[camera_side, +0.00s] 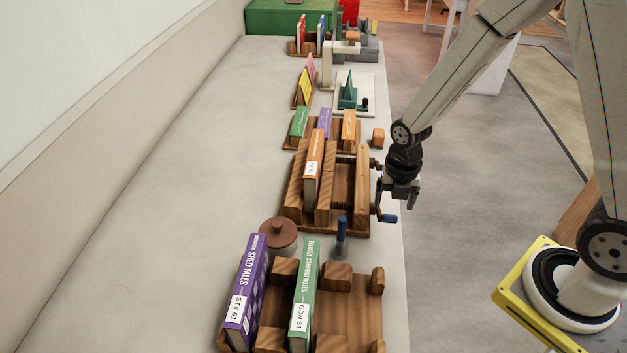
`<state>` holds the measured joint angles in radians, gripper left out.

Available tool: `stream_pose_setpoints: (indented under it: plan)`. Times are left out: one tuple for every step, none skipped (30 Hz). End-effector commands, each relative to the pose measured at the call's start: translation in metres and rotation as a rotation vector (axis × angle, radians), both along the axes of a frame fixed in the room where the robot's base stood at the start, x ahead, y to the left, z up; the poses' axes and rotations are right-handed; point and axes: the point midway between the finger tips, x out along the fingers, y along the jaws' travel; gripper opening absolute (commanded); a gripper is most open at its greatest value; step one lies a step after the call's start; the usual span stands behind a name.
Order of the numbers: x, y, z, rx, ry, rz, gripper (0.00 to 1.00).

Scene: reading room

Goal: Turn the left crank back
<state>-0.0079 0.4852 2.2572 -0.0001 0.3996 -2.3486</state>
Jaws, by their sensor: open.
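A wooden press (361,190) stands in the middle of the bench, with an orange book (312,170) upright between its boards. On its right side, at the bench edge, is a dark crank with a blue handle (389,218). A second dark crank arm (375,163) shows higher up on the same side, partly hidden by my gripper. My gripper (400,203) is open, beside the press and just above the blue handle in the picture. I cannot tell whether it touches either crank. No object shows between its fingers.
A wooden rack (360,310) with a purple book (246,290) and a green book (303,295) stands in front. A brown lidded pot (278,233) and a blue upright peg (342,230) stand between. More book stands line the back. The bench's left side is clear.

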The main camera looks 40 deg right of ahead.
Motion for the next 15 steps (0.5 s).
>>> stream_pose_setpoints:
  plan:
    - [-0.001,0.0,-0.006,0.0,0.004,0.0,0.85]
    - [-0.001,0.0,-0.009,0.0,0.004,0.0,0.85]
    - [0.0,0.0,-0.013,0.0,0.003,0.0,0.85]
    - [-0.001,0.0,-0.017,-0.001,0.004,0.0,0.85]
    - [-0.001,0.0,-0.02,0.0,0.004,0.0,0.85]
    - [0.0,0.0,-0.023,0.0,0.001,0.0,0.85]
    - [0.0,0.0,-0.026,0.0,0.003,0.0,0.85]
    - [0.0,0.0,-0.029,0.0,0.003,0.0,0.85]
    - [0.0,0.0,-0.032,0.0,0.001,0.0,0.85]
    - [0.0,0.0,-0.034,0.0,0.001,0.0,0.85]
    - [0.0,0.0,-0.036,0.0,0.001,0.0,0.85]
    - [0.0,0.0,-0.038,0.0,0.001,0.0,0.85]
    - [0.0,0.0,-0.04,-0.001,0.001,0.0,0.85]
    - [0.0,0.0,-0.041,-0.001,0.001,0.0,0.85]
    - [0.0,0.0,-0.043,-0.001,0.001,0.0,0.85]
